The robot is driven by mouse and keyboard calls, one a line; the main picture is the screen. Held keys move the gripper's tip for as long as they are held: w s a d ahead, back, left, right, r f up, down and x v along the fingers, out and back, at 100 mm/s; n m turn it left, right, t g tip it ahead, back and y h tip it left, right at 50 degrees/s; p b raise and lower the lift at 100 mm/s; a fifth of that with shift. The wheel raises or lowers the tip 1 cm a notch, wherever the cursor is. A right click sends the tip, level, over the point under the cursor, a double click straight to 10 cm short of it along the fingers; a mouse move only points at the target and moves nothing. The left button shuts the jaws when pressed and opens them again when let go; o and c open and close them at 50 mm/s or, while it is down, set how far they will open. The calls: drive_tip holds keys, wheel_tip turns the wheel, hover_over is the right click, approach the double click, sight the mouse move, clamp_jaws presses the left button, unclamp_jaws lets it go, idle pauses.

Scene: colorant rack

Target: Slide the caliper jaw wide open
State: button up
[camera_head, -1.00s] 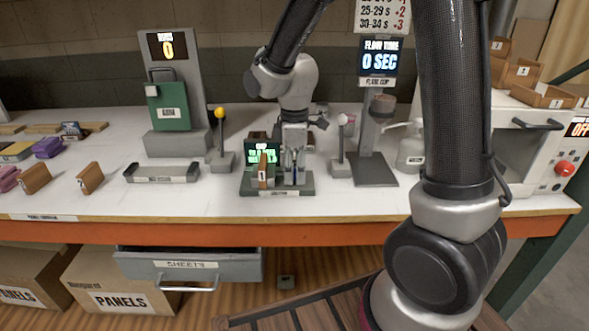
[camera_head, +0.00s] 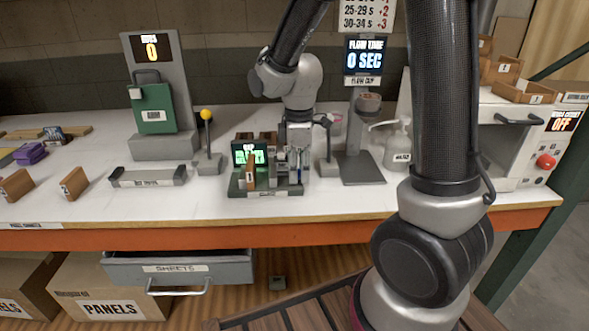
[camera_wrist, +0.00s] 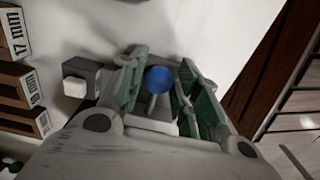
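The caliper station (camera_head: 238,191) is a dark green base with a lit green display (camera_head: 244,151) on the bench. A brown block marked 1 (camera_head: 250,174) stands at its left part. My gripper (camera_head: 299,172) points down over its right end. In the wrist view, a blue ball knob (camera_wrist: 158,79) on a thin pale rod stands between the green finger pads of my gripper (camera_wrist: 160,98). The fingers are apart, with space beside the rod. The caliper jaw itself is mostly hidden by my gripper.
Brown labelled blocks (camera_wrist: 15,80) and a small box with a white button (camera_wrist: 76,87) lie left in the wrist view. A yellow-knobbed lever (camera_head: 207,140) stands left of the station. A flow cup stand (camera_head: 363,165) stands right.

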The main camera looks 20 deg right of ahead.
sight(299, 170)
drive_tip(key=shift+o, duration=1.1)
wheel_tip(299, 170, up, 12)
drive_tip(key=s+d+r+m+t, duration=0.2)
drive_tip(key=s+d+m, duration=0.3)
drive_tip(key=s+m, duration=0.2)
drive_tip(key=s+d+r+m+t, duration=0.2)
drive_tip(key=s+d+m, duration=0.4)
drive_tip(key=s, duration=0.4)
drive_tip(key=shift+s+r+m, duration=0.3)
drive_tip(key=shift+s+m, duration=0.05)
drive_tip(key=shift+m, duration=0.35)
